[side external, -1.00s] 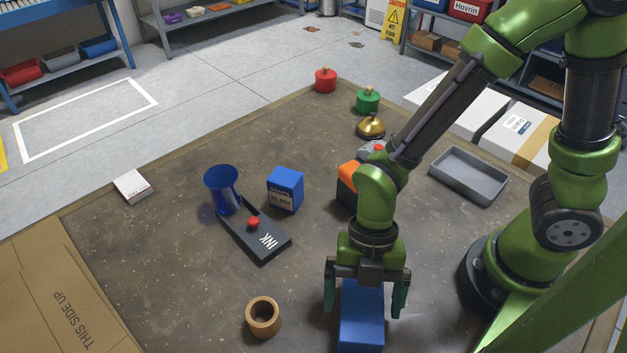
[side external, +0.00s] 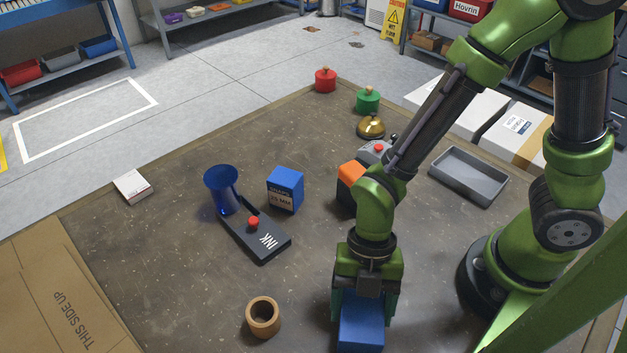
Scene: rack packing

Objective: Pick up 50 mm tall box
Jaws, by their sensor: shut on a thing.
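A plain blue box (side external: 361,332) lies at the front of the mat, partly cut off by the bottom picture edge; no height label shows on it. My gripper (side external: 364,308) points down over its rear part and is shut on it, with a finger on each side. The gripper hides the rear of the box. A second blue box (side external: 285,189) stands upright in the middle of the mat, apart from the gripper. Its tan label ends in "MM", but I cannot read the number surely.
A grey tray (side external: 468,177) lies right.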

